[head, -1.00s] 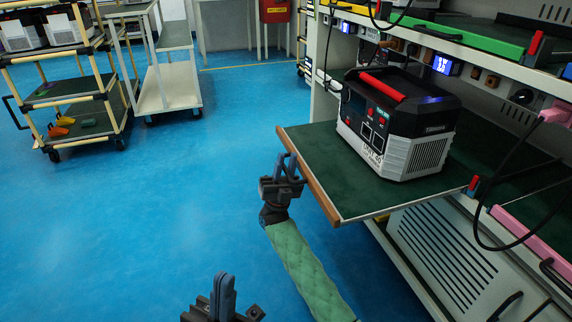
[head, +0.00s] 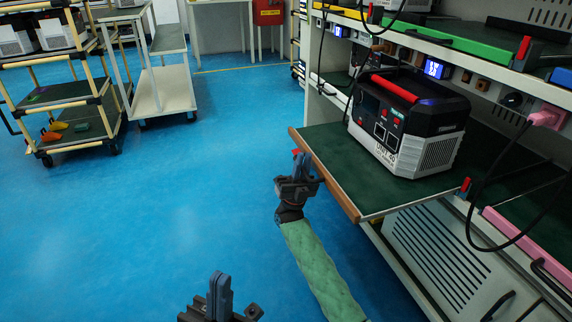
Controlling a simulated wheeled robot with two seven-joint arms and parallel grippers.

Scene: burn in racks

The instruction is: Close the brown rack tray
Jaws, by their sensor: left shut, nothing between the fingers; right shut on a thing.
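The brown rack tray (head: 333,182) has a brown front edge and a dark green surface. It sticks out of the rack over the blue floor. A black-and-white power unit (head: 407,125) with a red handle stands on it. My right gripper (head: 299,165) is shut at the tray's brown front edge, apparently on its dark handle; the exact contact is partly hidden by the fingers. A small red piece shows at the fingertips. My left gripper (head: 220,292) is shut and empty at the bottom of the head view, apart from the tray.
Above is a shelf with a green-edged tray (head: 440,40). A pink-edged tray (head: 525,245) is at the lower right. A black cable (head: 478,215) hangs in front of the rack. Trolleys (head: 70,98) stand at the far left. Blue floor between is clear.

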